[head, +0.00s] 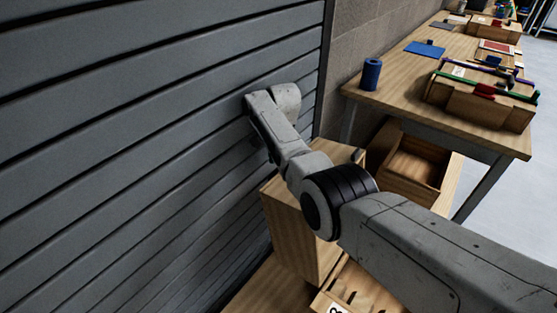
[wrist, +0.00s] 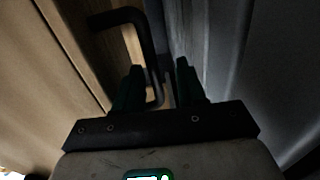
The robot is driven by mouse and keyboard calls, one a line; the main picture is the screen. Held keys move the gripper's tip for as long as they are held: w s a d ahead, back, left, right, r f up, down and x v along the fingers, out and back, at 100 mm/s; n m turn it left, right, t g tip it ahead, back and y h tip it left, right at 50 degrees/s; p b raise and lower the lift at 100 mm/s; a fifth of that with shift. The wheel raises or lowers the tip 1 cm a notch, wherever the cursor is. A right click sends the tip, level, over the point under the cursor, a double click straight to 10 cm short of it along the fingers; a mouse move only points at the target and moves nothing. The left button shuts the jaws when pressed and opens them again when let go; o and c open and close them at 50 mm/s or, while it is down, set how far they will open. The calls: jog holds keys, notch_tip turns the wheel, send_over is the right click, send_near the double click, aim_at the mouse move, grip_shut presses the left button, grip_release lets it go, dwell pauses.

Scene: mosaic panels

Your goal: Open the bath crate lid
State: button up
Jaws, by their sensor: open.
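My gripper (wrist: 160,75) is open, with its two dark fingers pointing away from the wrist camera. A dark bent handle (wrist: 153,60) stands out from a wooden face (wrist: 75,50) on the left. The handle's long bar passes between the fingers, closer to the left one; I cannot tell if it touches. In the head view, my arm reaches over a tall wooden box (head: 290,225) beside the grey wall, and my fingers are hidden there. I see no label naming the bath crate, and whether the handle's panel is its lid is unclear.
A grey slatted wall (head: 150,130) stands close on the left. An open wooden bin (head: 415,165) sits under the workbench (head: 400,92). On the bench are a blue cylinder (head: 371,74) and a wooden box with coloured rods (head: 480,105). Clear floor (head: 520,185) lies right.

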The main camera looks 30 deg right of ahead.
notch_tip(320, 180, up, 10)
jog(key=shift+s+r, duration=0.2)
dwell(0.7)
